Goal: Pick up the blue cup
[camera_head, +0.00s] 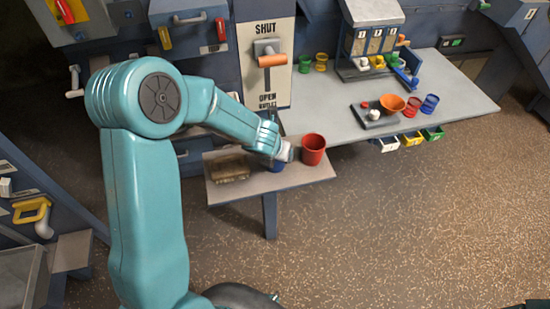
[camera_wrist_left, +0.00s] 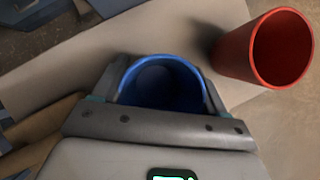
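The blue cup (camera_head: 276,166) is at the small shelf (camera_head: 290,180), mostly hidden behind my left gripper (camera_head: 283,153) in the head view. In the left wrist view I look into the blue cup (camera_wrist_left: 162,82) from above, open end towards me. It sits between the two fingers of my left gripper (camera_wrist_left: 160,90), one on each side. The fingers lie close along its sides, with no clear gap visible. I cannot tell whether they are clamped on it or whether its base is off the shelf.
A red cup (camera_head: 313,148) stands just right of the blue cup; it also shows in the left wrist view (camera_wrist_left: 265,50). A brown box (camera_head: 230,168) lies left on the shelf. A lever (camera_head: 271,61) is behind.

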